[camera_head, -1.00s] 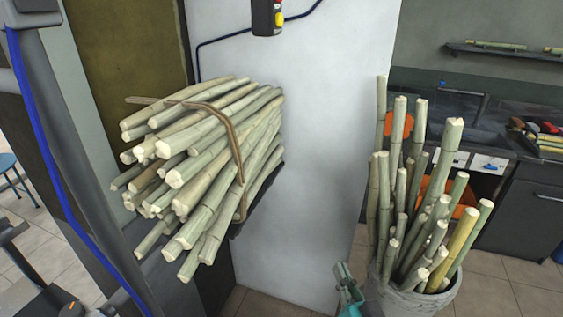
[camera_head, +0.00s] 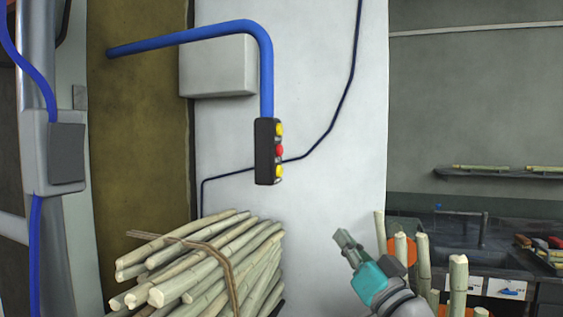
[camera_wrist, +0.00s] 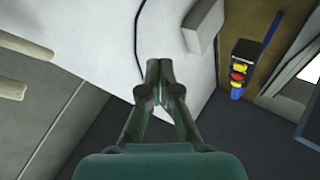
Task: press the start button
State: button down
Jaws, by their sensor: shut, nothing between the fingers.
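A black control box (camera_head: 265,152) hangs from a blue conduit in front of the white wall. Its right-hand face carries a yellow upper button (camera_head: 280,129), a red middle button (camera_head: 279,151) and a yellow lower button (camera_head: 278,171). No label shows which is the start button. My gripper (camera_head: 342,238) is shut and empty, to the right of and below the box, apart from it. In the wrist view the closed fingertips (camera_wrist: 160,66) point at the white wall, and the control box (camera_wrist: 243,52) is to their upper right with its buttons visible.
A tied bundle of cane (camera_head: 190,270) lies below the box. More cane (camera_head: 401,258) stands upright behind my arm at the lower right. A grey wall box (camera_head: 217,66) is at the upper left of the white wall (camera_head: 325,130). The space between gripper and control box looks clear.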

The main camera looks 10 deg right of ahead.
aim_at(280, 129)
jog(key=s+r+n+y, duration=0.1)
jog(key=s+r+y, duration=0.1)
jog(key=r, duration=0.8)
jog(key=s+a+r+n+y, duration=0.1)
jog(key=s+r+n+y, duration=0.1)
jog(key=r, duration=0.8)
jog(key=shift+r+n, duration=0.25)
jog(key=shift+n, duration=0.05)
jog(key=shift+w+a, duration=0.1)
jog(key=shift+a, duration=0.1)
jog(key=w+a, duration=0.4)
jog(key=a, duration=0.3)
jog(key=shift+w, duration=0.35)
jog(key=shift+a, duration=0.1)
jog(key=shift+w+a, duration=0.25)
jog(key=shift+a, duration=0.05)
